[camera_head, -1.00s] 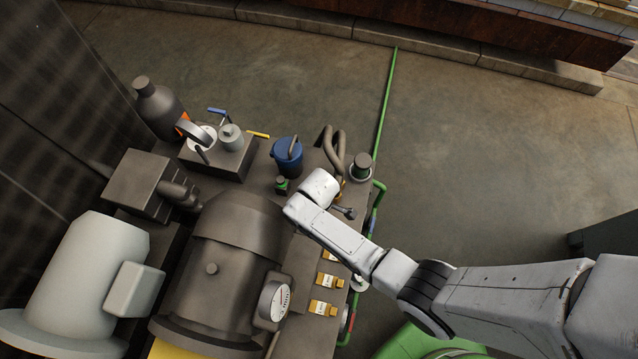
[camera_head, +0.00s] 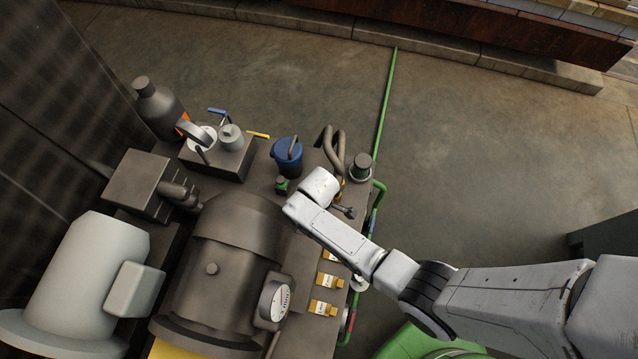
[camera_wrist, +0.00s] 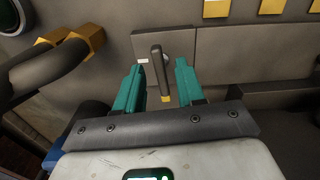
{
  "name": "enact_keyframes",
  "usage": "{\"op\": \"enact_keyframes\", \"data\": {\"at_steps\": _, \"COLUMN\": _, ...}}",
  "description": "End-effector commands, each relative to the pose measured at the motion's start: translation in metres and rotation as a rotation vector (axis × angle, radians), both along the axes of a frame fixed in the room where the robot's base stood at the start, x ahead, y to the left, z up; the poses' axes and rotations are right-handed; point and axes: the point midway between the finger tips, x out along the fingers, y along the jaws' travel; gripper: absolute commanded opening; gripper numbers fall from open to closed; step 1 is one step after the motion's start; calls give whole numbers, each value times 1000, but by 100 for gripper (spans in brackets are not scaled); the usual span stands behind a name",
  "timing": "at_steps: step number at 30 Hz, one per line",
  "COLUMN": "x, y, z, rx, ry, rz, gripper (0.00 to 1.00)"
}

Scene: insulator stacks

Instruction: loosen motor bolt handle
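My gripper (camera_wrist: 160,75) has two teal fingers, spread apart, one on each side of the handle's lower end. The fingers look clear of the handle, but I cannot tell their exact depth. A small yellow piece (camera_wrist: 166,99) shows below the handle between the fingers. The large brown motor housing (camera_head: 232,262) with a round gauge (camera_head: 274,300) stands left of my arm.
Thick bent hoses with yellow fittings (camera_wrist: 84,38) lie close to the left finger. Yellow labelled tags (camera_head: 323,308) line the machine's right side. A blue container (camera_head: 287,157) stands behind my arm's end.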

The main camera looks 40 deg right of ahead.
Motion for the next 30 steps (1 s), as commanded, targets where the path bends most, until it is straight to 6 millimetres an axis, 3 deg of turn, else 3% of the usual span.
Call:
{"op": "enact_keyframes", "data": {"at_steps": 15, "x": 0, "y": 0, "z": 85, "rx": 1, "ry": -2, "rz": 0, "gripper": 38}}
{"op": "enact_keyframes", "data": {"at_steps": 21, "x": 0, "y": 0, "z": 99, "rx": 0, "ry": -1, "rz": 0, "gripper": 38}}
{"op": "enact_keyframes", "data": {"at_steps": 30, "x": 0, "y": 0, "z": 101, "rx": 0, "ry": 0, "rz": 0, "gripper": 38}}
